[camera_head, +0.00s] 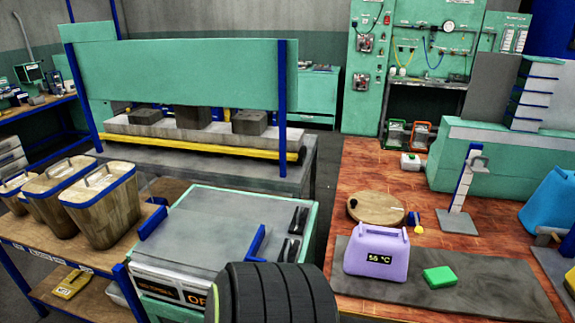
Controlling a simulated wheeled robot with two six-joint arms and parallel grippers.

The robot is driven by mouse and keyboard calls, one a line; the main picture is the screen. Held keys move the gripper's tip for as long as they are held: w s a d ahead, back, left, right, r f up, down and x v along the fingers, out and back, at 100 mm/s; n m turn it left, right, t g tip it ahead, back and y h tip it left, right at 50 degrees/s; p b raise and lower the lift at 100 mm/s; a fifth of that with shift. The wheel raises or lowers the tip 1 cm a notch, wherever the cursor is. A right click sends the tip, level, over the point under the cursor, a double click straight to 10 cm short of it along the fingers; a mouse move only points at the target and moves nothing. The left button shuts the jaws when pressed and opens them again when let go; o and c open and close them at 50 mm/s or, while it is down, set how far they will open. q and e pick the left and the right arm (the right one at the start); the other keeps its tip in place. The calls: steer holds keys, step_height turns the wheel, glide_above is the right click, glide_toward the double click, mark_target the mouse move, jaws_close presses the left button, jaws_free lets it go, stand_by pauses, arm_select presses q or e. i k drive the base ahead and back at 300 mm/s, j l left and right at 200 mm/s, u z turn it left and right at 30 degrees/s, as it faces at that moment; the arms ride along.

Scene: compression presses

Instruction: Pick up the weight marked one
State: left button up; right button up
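No mark "one" is readable on anything in view, so I cannot tell which thing is that weight. Three dark grey blocks sit on the pale slab of the press at the back: a left block (146,116), a taller middle block (193,118) and a right block (249,122). Neither of my grippers is in view.
Blue-rimmed wooden bins (105,212) stand on the left shelf. A grey-topped machine (220,228) is in the centre, with a black ribbed cylinder (275,297) before it. A round wooden board (376,208) and an upright stand (460,192) occupy the red-brown table (345,167).

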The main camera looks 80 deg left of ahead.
mark_target(289, 254)
steer(key=u, duration=2.55)
